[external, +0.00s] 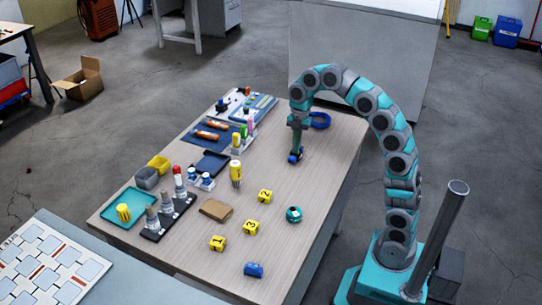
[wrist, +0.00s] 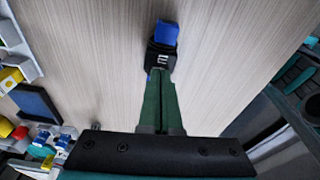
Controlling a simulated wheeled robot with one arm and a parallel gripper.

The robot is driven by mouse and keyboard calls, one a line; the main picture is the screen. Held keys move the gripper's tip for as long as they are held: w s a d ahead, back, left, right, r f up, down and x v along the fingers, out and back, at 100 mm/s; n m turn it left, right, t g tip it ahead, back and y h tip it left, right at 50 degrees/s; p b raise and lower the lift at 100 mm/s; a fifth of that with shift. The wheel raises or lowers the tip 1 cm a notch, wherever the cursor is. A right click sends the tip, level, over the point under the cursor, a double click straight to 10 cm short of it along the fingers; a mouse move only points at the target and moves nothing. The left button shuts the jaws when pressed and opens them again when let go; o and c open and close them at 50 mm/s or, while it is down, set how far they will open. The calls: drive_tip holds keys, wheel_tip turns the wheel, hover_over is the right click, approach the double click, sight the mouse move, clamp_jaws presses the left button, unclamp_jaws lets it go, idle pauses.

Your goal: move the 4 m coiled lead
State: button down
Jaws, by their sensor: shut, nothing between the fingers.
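No length marking is readable on either. My gripper (external: 296,152) points down over the right part of the table, its green fingers closed together and empty. In the wrist view, the fingertips (wrist: 160,78) are at a small black and blue block (wrist: 164,38) with a white mark. I cannot tell whether they touch it. Neither round item is clear in the wrist view.
A teal tray (external: 112,212), a black stand and blue mats fill the left side. The right front is mostly clear.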

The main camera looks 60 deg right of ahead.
drive_tip(key=shift+f, duration=0.35)
drive_tip(key=shift+d, duration=0.35)
drive_tip(key=d, duration=0.9)
drive_tip(key=shift+w+d, duration=0.15)
drive_tip(key=shift+w, duration=0.2)
drive_tip(key=shift+d+f, duration=0.2)
drive_tip(key=shift+d, duration=0.2)
drive_tip(key=shift+d+r+p, duration=0.1)
drive_tip(key=shift+r+p, duration=0.65)
drive_tip(key=shift+p, duration=0.15)
drive_tip(key=shift+w, duration=0.1)
